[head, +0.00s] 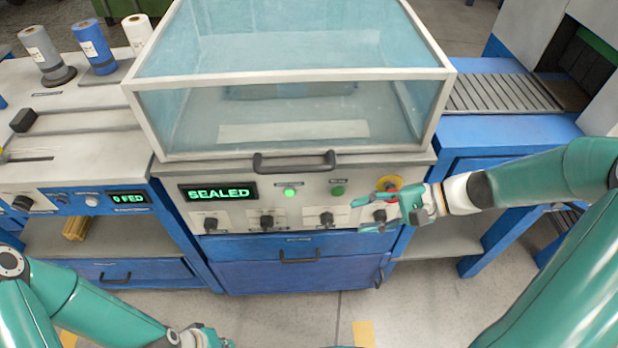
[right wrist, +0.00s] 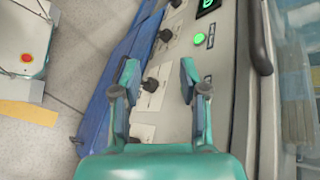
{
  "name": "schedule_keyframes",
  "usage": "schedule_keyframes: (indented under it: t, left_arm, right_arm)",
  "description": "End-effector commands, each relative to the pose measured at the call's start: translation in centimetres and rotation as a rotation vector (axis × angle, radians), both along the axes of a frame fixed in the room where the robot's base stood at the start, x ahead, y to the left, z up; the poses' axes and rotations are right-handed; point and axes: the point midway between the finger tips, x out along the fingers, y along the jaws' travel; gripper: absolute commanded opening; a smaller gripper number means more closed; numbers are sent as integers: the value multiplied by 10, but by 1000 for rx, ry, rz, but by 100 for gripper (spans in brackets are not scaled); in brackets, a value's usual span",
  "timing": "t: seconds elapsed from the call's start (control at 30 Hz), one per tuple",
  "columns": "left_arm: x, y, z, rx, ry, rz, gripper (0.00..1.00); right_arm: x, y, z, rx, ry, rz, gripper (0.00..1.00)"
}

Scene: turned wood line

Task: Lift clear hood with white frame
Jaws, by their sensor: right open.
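The clear hood with its white frame (head: 290,158) is down on the sealing machine. Its dark bar handle (head: 294,163) is on the lower front edge of the frame; in the right wrist view the handle (right wrist: 258,38) is at the upper right. My right gripper (head: 372,212) is open and empty in front of the control panel, below and right of the handle. In the right wrist view its fingers (right wrist: 160,78) are spread, with a black knob (right wrist: 152,85) seen between them. My left arm comes in at the lower left; its gripper is mostly cut off by the bottom edge.
The panel (head: 300,190) has a display reading SEALED (head: 218,192), green buttons, several black knobs and a red button partly behind my right gripper. Spools (head: 92,45) stand on the left bench. A roller conveyor (head: 500,92) is at the right. The floor in front is open.

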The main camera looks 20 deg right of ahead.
Motion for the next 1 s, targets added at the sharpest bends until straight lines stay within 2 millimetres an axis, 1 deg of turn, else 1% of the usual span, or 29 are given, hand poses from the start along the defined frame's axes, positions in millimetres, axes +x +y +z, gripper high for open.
schedule_keyframes:
  t: [0.03,0.1,0.13,0.2,0.3,0.43,0.57,0.8,1.0]
  left_arm:
    - [0,0,-9,0,0,0,0]
    - [0,0,-13,0,0,0,0]
    - [0,0,-14,0,0,0,0]
    - [0,0,-16,0,0,0,0]
    - [0,0,-16,0,0,0,0]
    - [0,0,-15,0,0,0,0]
    - [0,0,-14,0,-1,0,0]
    - [0,0,-13,0,0,0,0]
    - [0,0,-12,0,0,0,0]
  right_arm:
    - [6,-13,21,47,-68,-47,43]
    - [10,-24,52,107,-145,-85,43]
    - [11,-27,63,127,-174,-95,43]
    - [12,-33,81,159,-223,-112,43]
    - [13,-34,94,181,-258,-120,43]
    - [20,-24,94,186,-263,-119,43]
    - [31,-6,89,188,-259,-116,43]
    - [58,36,77,188,-255,-115,43]
    - [82,69,68,186,-256,-117,43]
